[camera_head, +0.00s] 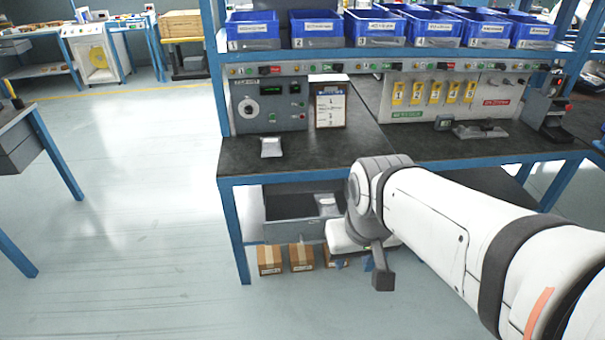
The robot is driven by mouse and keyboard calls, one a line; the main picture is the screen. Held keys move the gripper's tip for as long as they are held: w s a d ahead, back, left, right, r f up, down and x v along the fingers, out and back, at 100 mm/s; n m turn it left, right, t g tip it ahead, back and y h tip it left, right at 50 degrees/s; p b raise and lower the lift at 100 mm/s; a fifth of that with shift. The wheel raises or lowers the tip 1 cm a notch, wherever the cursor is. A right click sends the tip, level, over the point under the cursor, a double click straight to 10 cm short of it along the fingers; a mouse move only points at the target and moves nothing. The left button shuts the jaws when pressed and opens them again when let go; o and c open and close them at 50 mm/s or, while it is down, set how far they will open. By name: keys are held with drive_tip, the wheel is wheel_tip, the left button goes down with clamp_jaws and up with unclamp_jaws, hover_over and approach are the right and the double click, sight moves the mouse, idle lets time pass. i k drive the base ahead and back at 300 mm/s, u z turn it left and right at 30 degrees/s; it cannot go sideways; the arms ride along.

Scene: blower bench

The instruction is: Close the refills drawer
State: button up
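A grey drawer (292,231) hangs under the left part of the workbench. It stands pulled out: I see into its dark inside over its front panel. A pale grey item (327,204) lies at the right inside it. No label that reads refills shows on it. My gripper (382,276) is low in front of the bench, at the right of the drawer, below my arm's wrist. The wrist hides the drawer's right end. I cannot tell whether my gripper touches the drawer, and its fingers do not show clearly enough to tell open from shut.
Several cardboard boxes (301,257) stand low beneath the drawer. A blue bench leg (236,235) is left of it. Blue bins (316,29) line the shelf.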

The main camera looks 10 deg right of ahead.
sight(292, 216)
drive_tip(key=i, duration=1)
drive_tip(key=z, duration=1)
drive_tip(key=k, duration=1.75)
drive_tip(key=u, duration=0.3)
drive_tip(key=i, duration=1)
